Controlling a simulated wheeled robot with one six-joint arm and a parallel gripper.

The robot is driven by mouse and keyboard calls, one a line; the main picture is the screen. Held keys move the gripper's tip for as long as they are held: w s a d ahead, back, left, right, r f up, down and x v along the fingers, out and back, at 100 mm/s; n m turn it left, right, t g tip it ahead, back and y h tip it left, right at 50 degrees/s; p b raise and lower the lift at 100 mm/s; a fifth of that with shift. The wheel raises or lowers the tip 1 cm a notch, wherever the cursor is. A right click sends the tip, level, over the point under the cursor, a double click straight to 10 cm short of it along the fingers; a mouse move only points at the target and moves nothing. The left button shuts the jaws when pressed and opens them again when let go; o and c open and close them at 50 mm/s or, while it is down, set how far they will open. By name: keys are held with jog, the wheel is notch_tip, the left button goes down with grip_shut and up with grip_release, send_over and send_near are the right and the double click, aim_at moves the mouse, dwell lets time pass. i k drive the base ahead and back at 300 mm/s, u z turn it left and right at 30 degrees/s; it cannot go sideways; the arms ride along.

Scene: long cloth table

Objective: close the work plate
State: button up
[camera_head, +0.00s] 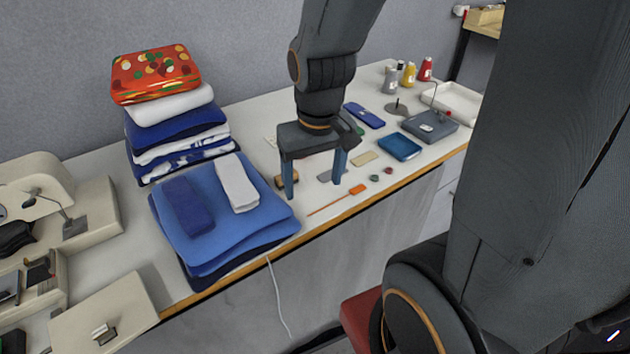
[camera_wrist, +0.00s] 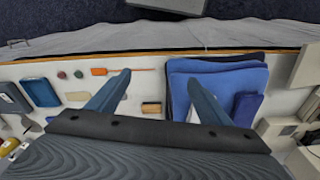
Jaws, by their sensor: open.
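A flat cream plate (camera_head: 95,305), which looks like the work plate, lies swung out at the lower left. A small block-like catch sits on it. It adjoins the cream sewing machine (camera_head: 85,205), whose compartment beside the plate shows dark parts inside. In the wrist view, a cream panel (camera_wrist: 306,66) at the right edge appears to be the same plate. My gripper (camera_head: 314,188) is open and empty, fingers pointing down over the middle of the table, well right of the plate. The wrist view shows its two spread fingers (camera_wrist: 158,80).
Folded blue cloths (camera_head: 240,220) lie between my gripper and the machine, with a tall fabric stack (camera_head: 180,125) behind. A wooden block (camera_head: 287,180) and an orange-handled tool (camera_head: 357,189) lie near my fingers. A white cord (camera_head: 276,300) hangs over the front edge.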

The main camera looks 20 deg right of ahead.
aim_at(126, 305)
jog(key=k, duration=0.5)
jog(key=z, duration=2.25)
jog(key=k, duration=1.1)
jog(key=u, duration=3.7)
